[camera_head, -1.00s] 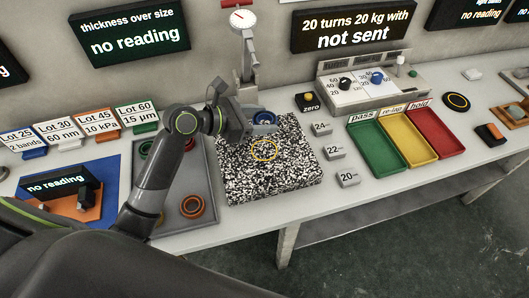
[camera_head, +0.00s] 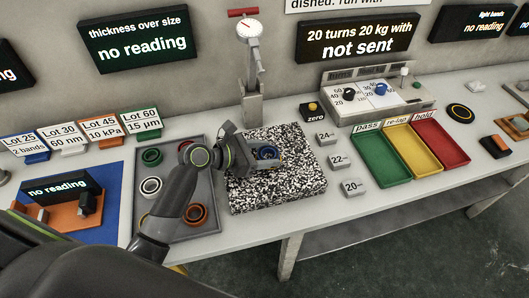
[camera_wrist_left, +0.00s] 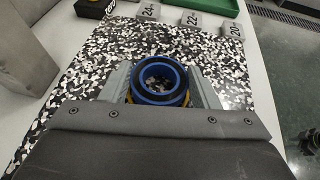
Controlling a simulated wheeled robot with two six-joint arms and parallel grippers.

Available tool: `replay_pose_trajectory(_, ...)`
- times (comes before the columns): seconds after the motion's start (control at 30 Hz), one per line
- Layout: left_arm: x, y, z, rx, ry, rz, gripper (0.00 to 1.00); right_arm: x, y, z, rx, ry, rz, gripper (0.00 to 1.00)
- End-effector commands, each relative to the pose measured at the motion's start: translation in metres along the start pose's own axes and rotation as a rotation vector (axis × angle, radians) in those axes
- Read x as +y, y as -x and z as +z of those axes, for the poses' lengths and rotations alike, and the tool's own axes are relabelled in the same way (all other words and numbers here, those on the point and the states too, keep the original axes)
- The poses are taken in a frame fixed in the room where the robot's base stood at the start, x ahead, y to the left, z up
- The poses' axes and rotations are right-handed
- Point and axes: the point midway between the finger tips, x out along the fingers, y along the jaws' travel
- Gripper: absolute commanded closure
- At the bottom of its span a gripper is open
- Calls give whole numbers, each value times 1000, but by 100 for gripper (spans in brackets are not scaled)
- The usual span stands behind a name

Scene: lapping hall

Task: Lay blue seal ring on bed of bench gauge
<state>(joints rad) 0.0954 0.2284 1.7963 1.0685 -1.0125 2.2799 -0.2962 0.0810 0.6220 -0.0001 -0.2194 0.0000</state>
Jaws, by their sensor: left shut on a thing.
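The blue seal ring (camera_head: 267,153) is a blue ring with a dark inner band. My left gripper (camera_head: 266,156) is shut on it, over the black-and-white speckled bed (camera_head: 290,185) of the bench gauge. In the left wrist view the ring (camera_wrist_left: 159,80) sits between the two grey fingers, with speckled bed (camera_wrist_left: 100,55) showing through its hole. A yellow edge (camera_wrist_left: 186,97) shows just under the ring. I cannot tell whether the ring touches the bed. The gauge's stand and dial (camera_head: 249,30) rise behind the bed. My right gripper is not in view.
A grey tray (camera_head: 174,222) left of the bed holds green, white and orange rings. Weights (camera_head: 340,160) line the bed's right side. Green, yellow and red trays (camera_head: 384,165) stand farther right. A zero button (camera_head: 313,110) sits behind.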

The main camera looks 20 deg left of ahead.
Motion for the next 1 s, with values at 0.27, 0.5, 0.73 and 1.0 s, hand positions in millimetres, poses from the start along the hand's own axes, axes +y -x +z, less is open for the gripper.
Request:
replay_pose_trajectory(0.27,0,-1,-2,0,0,0,23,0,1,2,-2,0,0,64)
replay_pose_trajectory(0.5,0,-1,-2,0,0,0,23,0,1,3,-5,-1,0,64)
replay_pose_trajectory(0.73,1,14,0,2,-2,2,23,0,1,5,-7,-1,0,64)
replay_pose_trajectory(1.0,0,65,0,4,-4,0,23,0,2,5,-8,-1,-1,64)
